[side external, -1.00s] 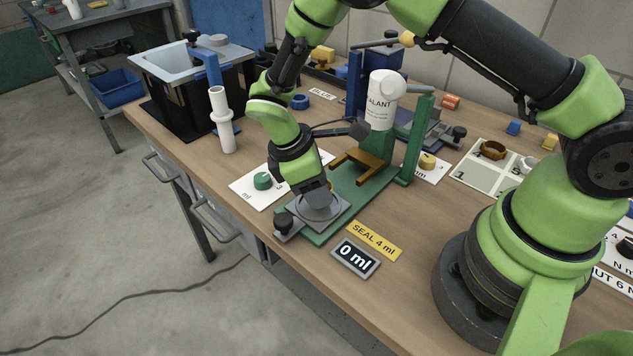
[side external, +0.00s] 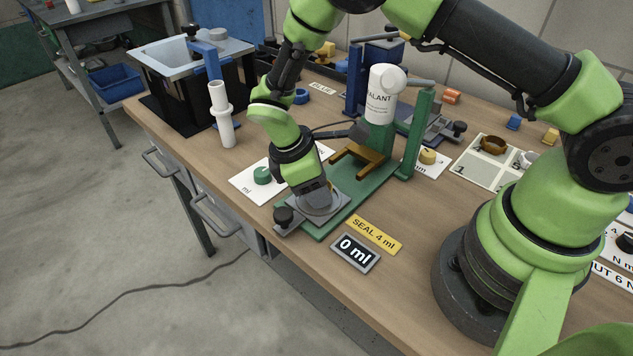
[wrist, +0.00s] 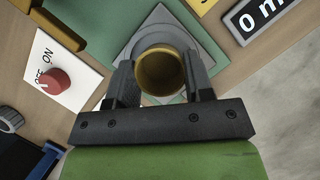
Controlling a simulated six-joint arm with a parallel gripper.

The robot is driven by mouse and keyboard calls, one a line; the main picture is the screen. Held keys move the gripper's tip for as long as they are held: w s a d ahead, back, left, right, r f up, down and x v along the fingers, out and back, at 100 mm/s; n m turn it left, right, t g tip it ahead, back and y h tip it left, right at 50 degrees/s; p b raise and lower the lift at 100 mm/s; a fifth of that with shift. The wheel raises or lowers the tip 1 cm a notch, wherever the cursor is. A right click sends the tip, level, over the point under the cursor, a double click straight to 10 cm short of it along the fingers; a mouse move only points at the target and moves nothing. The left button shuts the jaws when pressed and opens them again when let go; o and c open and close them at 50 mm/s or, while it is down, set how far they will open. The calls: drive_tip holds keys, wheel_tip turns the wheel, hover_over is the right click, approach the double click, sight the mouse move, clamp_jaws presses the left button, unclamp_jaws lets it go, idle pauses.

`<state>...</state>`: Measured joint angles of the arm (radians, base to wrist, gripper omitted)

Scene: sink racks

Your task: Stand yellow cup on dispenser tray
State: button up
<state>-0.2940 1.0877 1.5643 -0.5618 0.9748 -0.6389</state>
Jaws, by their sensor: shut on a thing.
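The yellow cup (wrist: 160,73) is upright between the two fingers of my gripper (wrist: 160,78), its open mouth facing the wrist camera. My gripper (side external: 317,202) is shut on the cup, low over the grey dispenser tray (side external: 340,203) at the front end of the green base (side external: 375,190). In the wrist view the tray (wrist: 160,17) lies beneath and around the cup. I cannot tell whether the cup's bottom touches the tray. In the side view my gripper hides the cup almost fully.
The sealant bottle (side external: 381,95) stands behind the gripper, above a brown fork (side external: 357,160). A dark knob (side external: 284,216) sits at the tray's front left. A display reading 0 ml (side external: 356,253) and a yellow SEAL 4 ml label (side external: 374,235) lie in front. A green knob (side external: 262,176) is left.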

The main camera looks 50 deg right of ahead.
drive_tip(key=o, duration=1)
drive_tip(key=shift+c, duration=0.2)
drive_tip(key=shift+r, duration=0.1)
drive_tip(key=v, duration=1)
drive_tip(key=s+d+r+m+t+y, duration=0.2)
drive_tip(key=s+r+m, duration=0.1)
drive_tip(key=r, duration=0.4)
drive_tip(key=s+d+r+m+t+y, duration=0.1)
drive_tip(key=s+r+m+t, duration=0.2)
drive_tip(key=r, duration=0.4)
drive_tip(key=s+d+r+m+t+y, duration=0.2)
drive_tip(key=s+r+m+t, duration=0.3)
drive_tip(key=s+m, duration=0.3)
drive_tip(key=s, duration=0.4)
drive_tip(key=shift+d+m, duration=0.25)
drive_tip(key=shift+m, duration=0.15)
